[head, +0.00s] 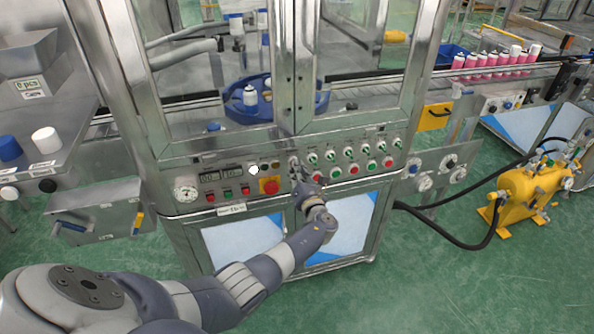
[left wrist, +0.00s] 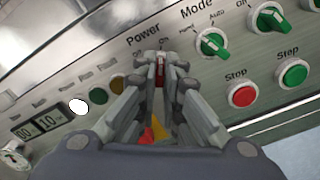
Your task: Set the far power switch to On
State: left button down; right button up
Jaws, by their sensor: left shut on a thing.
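My left gripper (head: 298,174) reaches from the lower left to the control panel (head: 222,178) on the front of the metal cabinet. In the left wrist view my left gripper (left wrist: 161,62) is shut on the power switch (left wrist: 160,77) below the "Power" label. In the head view the gripper hides the switch. My right gripper is in neither view.
A green Mode knob (left wrist: 212,42) sits close to the right of the gripper, with a red Stop button (left wrist: 242,94) below it. A red emergency button (head: 270,185) is to the left. A yellow tank (head: 530,190) with black hoses stands at the right.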

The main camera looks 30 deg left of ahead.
pick_arm(q)
jog(key=c, duration=1.7)
grip_release()
jog(key=v, duration=1.2)
jog(key=shift+s, duration=0.1)
jog(key=shift+f, duration=0.15)
